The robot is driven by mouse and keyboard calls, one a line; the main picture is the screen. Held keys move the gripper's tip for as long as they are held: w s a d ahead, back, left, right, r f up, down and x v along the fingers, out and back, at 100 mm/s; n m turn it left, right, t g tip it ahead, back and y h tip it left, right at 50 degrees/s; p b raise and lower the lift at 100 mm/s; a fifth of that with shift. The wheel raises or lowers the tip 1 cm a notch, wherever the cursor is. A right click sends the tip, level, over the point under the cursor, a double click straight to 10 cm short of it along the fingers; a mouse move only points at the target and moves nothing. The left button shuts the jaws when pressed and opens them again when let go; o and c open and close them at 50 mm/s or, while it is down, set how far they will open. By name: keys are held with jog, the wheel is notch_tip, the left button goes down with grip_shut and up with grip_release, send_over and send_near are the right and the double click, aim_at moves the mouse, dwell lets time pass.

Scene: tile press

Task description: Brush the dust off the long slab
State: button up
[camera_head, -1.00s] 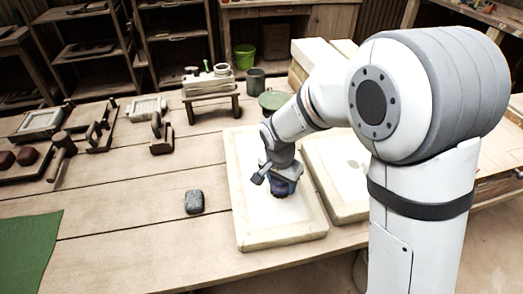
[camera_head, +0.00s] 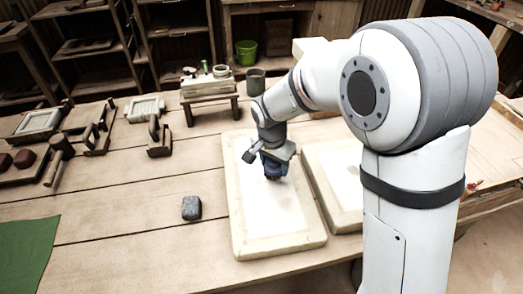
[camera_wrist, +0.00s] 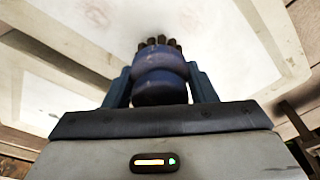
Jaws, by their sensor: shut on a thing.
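The long slab (camera_head: 278,225) is a pale block with a cream rim and white top, lying flat on the wooden bench. My gripper (camera_head: 273,160) is over its far half and is shut on a dark blue brush (camera_head: 273,168). In the wrist view, the rounded blue handle of the brush (camera_wrist: 160,82) sits between the two fingers, with brown bristle tufts pointing at the white surface. Faint brownish smudges show on the slab (camera_wrist: 215,25) there. I cannot tell whether the bristles touch it.
A second pale slab (camera_head: 337,170) lies close on the right, partly behind my arm. A dark grey block (camera_head: 191,208) is left of the long slab. A small wooden stand (camera_head: 211,104) and a grey cup (camera_head: 256,82) are behind. A green cloth (camera_head: 25,250) lies at front left.

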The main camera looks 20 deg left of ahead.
jog(key=shift+r+p, duration=1.1)
jog(key=shift+r, duration=1.1)
jog(key=shift+f, duration=0.1)
